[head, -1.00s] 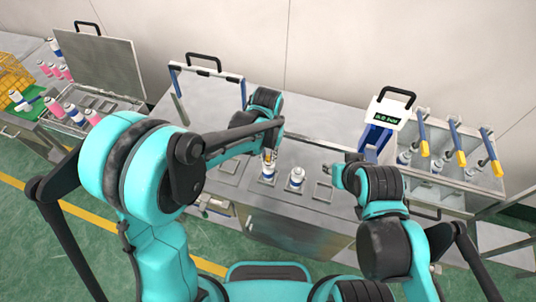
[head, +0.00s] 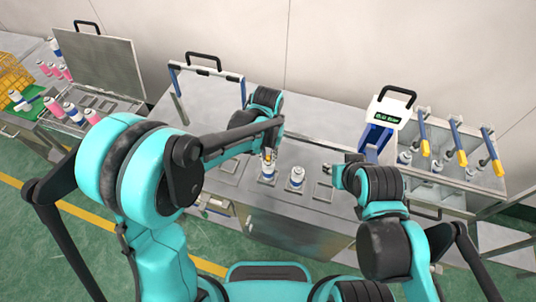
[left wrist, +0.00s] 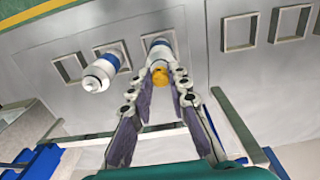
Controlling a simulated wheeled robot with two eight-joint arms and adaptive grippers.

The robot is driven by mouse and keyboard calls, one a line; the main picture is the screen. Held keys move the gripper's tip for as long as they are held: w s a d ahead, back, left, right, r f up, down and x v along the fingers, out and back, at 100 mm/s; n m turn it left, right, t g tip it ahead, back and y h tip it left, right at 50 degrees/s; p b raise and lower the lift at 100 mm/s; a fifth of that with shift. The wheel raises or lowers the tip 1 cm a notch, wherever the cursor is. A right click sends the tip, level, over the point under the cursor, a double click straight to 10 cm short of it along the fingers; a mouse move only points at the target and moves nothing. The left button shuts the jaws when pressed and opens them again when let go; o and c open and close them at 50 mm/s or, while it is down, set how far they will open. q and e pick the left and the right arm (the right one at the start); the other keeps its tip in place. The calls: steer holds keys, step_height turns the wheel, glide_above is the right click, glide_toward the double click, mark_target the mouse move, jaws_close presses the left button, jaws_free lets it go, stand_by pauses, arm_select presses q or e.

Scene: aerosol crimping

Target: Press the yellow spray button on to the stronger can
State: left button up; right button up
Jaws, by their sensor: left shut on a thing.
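My left gripper (head: 268,151) is shut on the yellow spray button, above a white-and-blue can (head: 267,171) that stands upright in a square holder on the bench. In the left wrist view, the yellow button (left wrist: 161,77) is between the fingertips, in line with the top of that can (left wrist: 159,50). I cannot tell whether the button touches the can's valve. A second white-and-blue can (head: 296,178) stands to its right; it also shows in the left wrist view (left wrist: 101,73). My right gripper (head: 339,175) is over the bench's right part; its fingers are unclear.
A gauge stand with a green display (head: 394,117) is at the back right. Beside it is a rack with yellow-tipped blue levers (head: 424,136) and more cans. An empty square holder (head: 324,192) is right of the second can. Left are pink and blue cans (head: 72,112).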

mark_target(268, 157)
steer(key=shift+f, duration=0.15)
stand_by(0.4)
arm_select(q)
steer(key=o, duration=1.3)
steer(key=shift+r+p, duration=2.3)
steer(key=shift+r, duration=1.25)
arm_select(e)
step_height(268, 157, up, 5)
steer(key=shift+f, duration=0.1)
jaws_close()
